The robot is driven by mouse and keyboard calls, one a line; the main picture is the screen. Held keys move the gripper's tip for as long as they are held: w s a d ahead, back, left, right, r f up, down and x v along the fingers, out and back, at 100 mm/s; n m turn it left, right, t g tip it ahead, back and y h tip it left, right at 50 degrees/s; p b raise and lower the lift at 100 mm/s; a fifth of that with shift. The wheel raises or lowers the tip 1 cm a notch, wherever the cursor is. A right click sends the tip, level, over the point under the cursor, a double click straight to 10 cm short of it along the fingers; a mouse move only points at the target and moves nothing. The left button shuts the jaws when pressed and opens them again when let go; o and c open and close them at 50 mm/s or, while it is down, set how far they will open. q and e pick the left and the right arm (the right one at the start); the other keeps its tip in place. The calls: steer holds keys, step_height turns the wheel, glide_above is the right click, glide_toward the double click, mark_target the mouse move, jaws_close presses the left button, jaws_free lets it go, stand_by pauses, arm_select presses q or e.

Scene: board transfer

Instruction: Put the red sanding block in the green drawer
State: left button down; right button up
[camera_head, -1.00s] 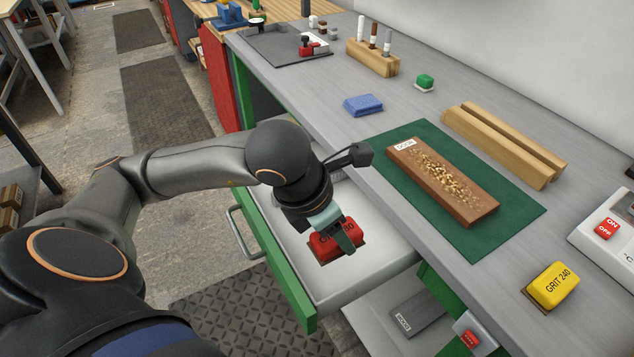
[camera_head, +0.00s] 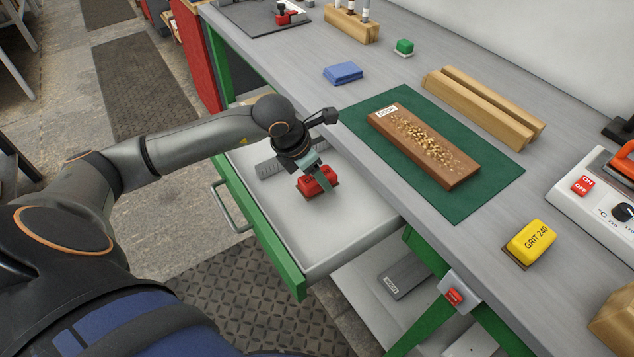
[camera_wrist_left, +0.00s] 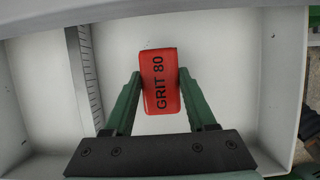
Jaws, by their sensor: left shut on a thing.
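The red sanding block (camera_head: 317,182), marked GRIT 80 in the left wrist view (camera_wrist_left: 160,82), is between the fingers of my left gripper (camera_head: 318,180). That gripper is shut on it; both green fingers (camera_wrist_left: 160,95) flank the block. The green-fronted drawer (camera_head: 262,232) is open, and the block is inside its walls, low over or on the white floor (camera_wrist_left: 220,60). I cannot tell whether the block touches the floor. My right gripper is not in view.
A grey ruler-like strip (camera_wrist_left: 88,80) lies in the drawer beside the block. On the bench are a green mat (camera_head: 480,200) with a wooden board (camera_head: 425,145), a yellow GRIT 240 block (camera_head: 531,242) and a blue block (camera_head: 343,73). Much of the drawer floor is clear.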

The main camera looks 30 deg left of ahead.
mark_target(312, 179)
arm_select(q)
steer(key=shift+f, duration=1.6)
steer(key=shift+c, duration=1)
jaws_free()
steer(key=shift+r, duration=0.25)
steer(key=v, duration=1.2)
steer(key=shift+p, duration=0.3)
